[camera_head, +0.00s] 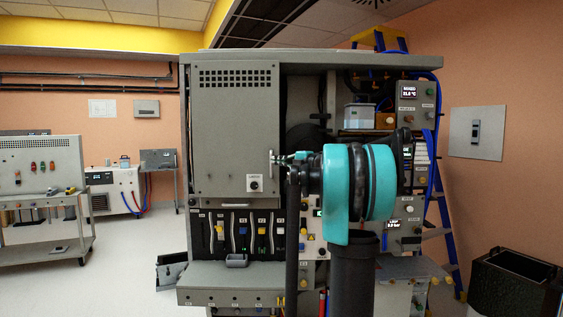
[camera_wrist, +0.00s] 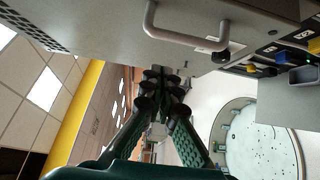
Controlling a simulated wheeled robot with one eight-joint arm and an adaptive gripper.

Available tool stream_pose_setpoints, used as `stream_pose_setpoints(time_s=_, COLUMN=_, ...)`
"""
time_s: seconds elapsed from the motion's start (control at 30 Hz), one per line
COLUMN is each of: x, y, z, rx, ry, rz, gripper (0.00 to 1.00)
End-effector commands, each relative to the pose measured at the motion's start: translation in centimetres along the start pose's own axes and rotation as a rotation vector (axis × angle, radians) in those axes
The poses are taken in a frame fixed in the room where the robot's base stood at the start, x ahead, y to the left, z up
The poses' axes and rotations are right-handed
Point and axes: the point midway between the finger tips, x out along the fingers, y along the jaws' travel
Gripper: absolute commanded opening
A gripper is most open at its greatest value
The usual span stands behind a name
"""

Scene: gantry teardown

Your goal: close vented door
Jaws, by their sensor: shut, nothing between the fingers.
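The vented door (camera_head: 228,130) is a grey panel with rows of slots near its top. It covers the upper left of the grey cabinet (camera_head: 400,57), and I cannot tell whether it sits fully flush. Its upright bar handle (camera_head: 271,165) is near its right edge. In the wrist view the door (camera_wrist: 110,22) fills the top, with the handle (camera_wrist: 185,40) standing out from it. My gripper (camera_head: 284,160) is at the door's right edge, just right of the handle. It is shut and empty, its fingertips (camera_wrist: 165,82) close to the door; contact is unclear.
Right of the door a dark open bay (camera_head: 300,105) shows. Instrument modules (camera_head: 408,105) and blue cables stand further right. A row of slots with coloured latches (camera_head: 245,236) lies below the door. A black bin (camera_head: 510,280) stands at lower right.

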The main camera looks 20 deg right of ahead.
Motion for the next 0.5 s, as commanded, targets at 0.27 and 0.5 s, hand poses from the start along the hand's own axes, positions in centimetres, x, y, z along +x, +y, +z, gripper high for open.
stream_pose_setpoints(time_s=0.27, x=-1.0, y=0.0, z=2.7, rx=0.0, ry=-0.002, rz=0.0, gripper=0.0)
stream_pose_setpoints(time_s=0.5, x=-2.3, y=0.1, z=6.3, rx=0.0, ry=-0.003, rz=0.0, gripper=0.0)
